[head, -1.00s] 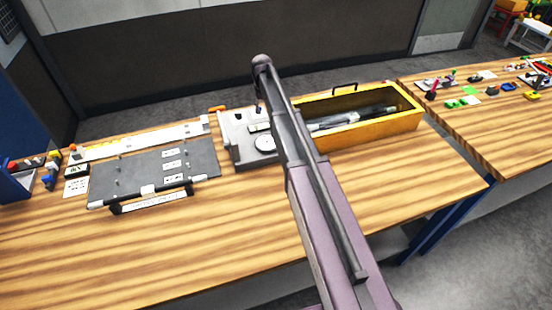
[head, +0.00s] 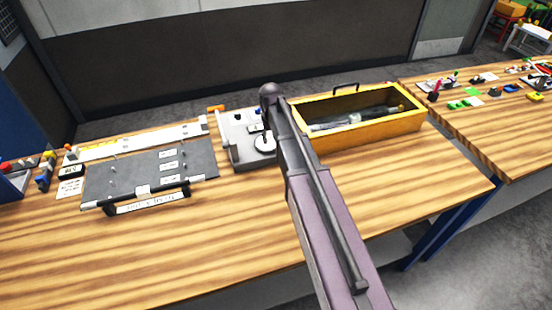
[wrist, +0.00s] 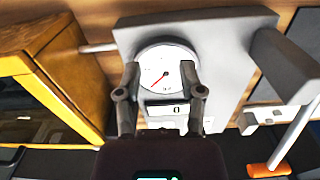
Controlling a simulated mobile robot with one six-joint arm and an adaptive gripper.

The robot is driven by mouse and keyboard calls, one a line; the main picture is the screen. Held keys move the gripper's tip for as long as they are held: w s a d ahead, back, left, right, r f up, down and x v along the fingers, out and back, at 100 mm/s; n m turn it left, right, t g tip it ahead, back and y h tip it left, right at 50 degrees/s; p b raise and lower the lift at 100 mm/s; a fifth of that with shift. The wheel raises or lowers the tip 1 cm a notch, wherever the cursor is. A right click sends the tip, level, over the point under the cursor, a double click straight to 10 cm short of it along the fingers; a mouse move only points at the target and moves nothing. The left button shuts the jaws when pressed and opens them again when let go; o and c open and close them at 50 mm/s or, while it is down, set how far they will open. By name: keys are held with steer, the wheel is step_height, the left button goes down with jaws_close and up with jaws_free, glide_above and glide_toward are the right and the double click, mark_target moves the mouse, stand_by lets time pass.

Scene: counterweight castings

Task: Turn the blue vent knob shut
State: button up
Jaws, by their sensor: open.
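I cannot make out a blue vent knob on the grey gauge unit (head: 240,158), and my arm hides part of that unit in the head view. In the wrist view, the unit (wrist: 220,50) carries a white round dial (wrist: 165,62) with a red needle and a small display reading 0 (wrist: 166,110). My gripper (wrist: 160,76) is open and empty, its two fingers on either side of the dial's lower part. I cannot tell if they touch it.
A yellow open box (head: 360,134) with grey cylindrical parts stands right of the unit, close to my gripper. An orange-ended lever (wrist: 268,170) is at the unit's other side. A dark plate (head: 150,172) lies left. The bench front is clear.

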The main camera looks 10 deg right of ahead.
steer(key=s+f+b, duration=0.2)
steer(key=s, duration=0.5)
steer(key=shift+f, duration=0.15)
steer(key=o, duration=0.5)
steer(key=shift+w, duration=0.15)
steer(key=shift+c, duration=0.2)
step_height(320, 180, up, 11)
steer(key=n+p, duration=0.5)
steer(key=p, duration=0.6)
glide_above(258, 111)
steer(key=shift+w+f, duration=0.2)
steer(key=shift+w, duration=0.2)
steer(key=shift+f+b, duration=0.15)
steer(key=shift+b, duration=0.2)
step_height(258, 111, down, 14)
steer(key=b, duration=1.3)
steer(key=shift+r, duration=0.25)
